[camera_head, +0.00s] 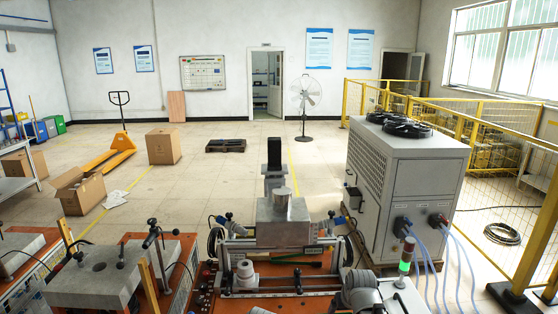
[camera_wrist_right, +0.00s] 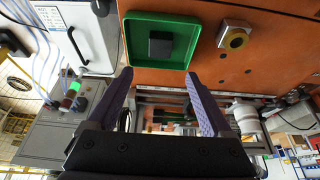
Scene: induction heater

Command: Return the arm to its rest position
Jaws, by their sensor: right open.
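My right gripper (camera_wrist_right: 158,76) shows in the right wrist view with its two purple-grey fingers spread wide. Nothing is between the fingers. Past the fingertips is a green tray (camera_wrist_right: 190,63) with a dark square block (camera_wrist_right: 160,45) in it; the gripper looks apart from both. I make out neither gripper in the head view, and my left gripper shows in neither view.
The induction heater bench (camera_head: 285,217) is ahead in the head view. A large grey chiller (camera_head: 405,175) with hoses and a signal tower (camera_head: 406,256) stand to its right. A yellow fence (camera_head: 535,235) is at far right. Orange-topped benches with a grey block (camera_head: 90,285) are at left.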

